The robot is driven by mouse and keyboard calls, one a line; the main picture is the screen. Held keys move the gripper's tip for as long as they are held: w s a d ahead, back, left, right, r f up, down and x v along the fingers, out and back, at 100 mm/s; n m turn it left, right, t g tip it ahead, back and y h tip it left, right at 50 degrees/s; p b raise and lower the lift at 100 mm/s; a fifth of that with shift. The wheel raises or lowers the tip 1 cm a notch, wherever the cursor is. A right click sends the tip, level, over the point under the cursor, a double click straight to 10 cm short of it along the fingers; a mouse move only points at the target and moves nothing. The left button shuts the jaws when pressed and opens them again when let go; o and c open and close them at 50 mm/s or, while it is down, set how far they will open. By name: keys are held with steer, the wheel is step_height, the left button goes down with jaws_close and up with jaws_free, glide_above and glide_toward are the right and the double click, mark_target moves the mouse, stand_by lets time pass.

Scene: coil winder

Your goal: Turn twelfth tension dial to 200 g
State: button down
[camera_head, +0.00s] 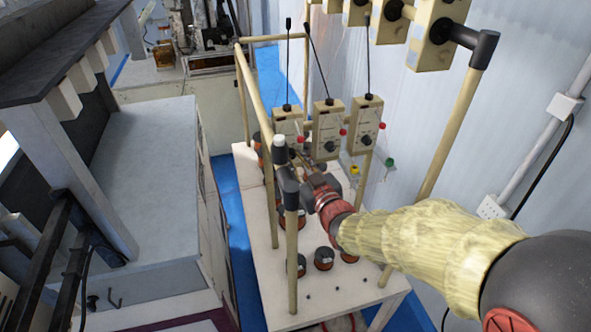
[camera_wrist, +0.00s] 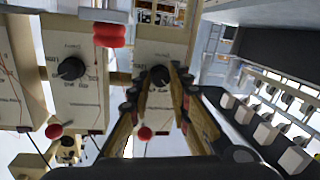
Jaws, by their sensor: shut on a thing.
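Three cream tension boxes with black dials hang in a row on a frame in the head view. My gripper (camera_head: 303,162) reaches up to the lower front of the leftmost box (camera_head: 288,123). In the wrist view, the two fingers of my gripper (camera_wrist: 161,83) close around the black dial (camera_wrist: 159,75) of the rightmost box there. The dial's scale is partly hidden by the fingers, and its setting cannot be read. A neighbouring box with its own black dial (camera_wrist: 71,68) stands to the left.
A frame post (camera_head: 291,235) stands just left of my gripper. Several dark spools stand on the white table (camera_head: 262,300). More cream boxes (camera_head: 436,35) hang at upper right.

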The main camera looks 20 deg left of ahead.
steer(key=shift+n+b, duration=1)
steer(key=shift+b, duration=0.25)
steer(key=c, duration=1.6)
jaws_free()
steer(key=shift+c, duration=0.2)
steer(key=v, duration=1.2)
steer(key=shift+r, duration=0.25)
steer(key=shift+a, duration=0.1)
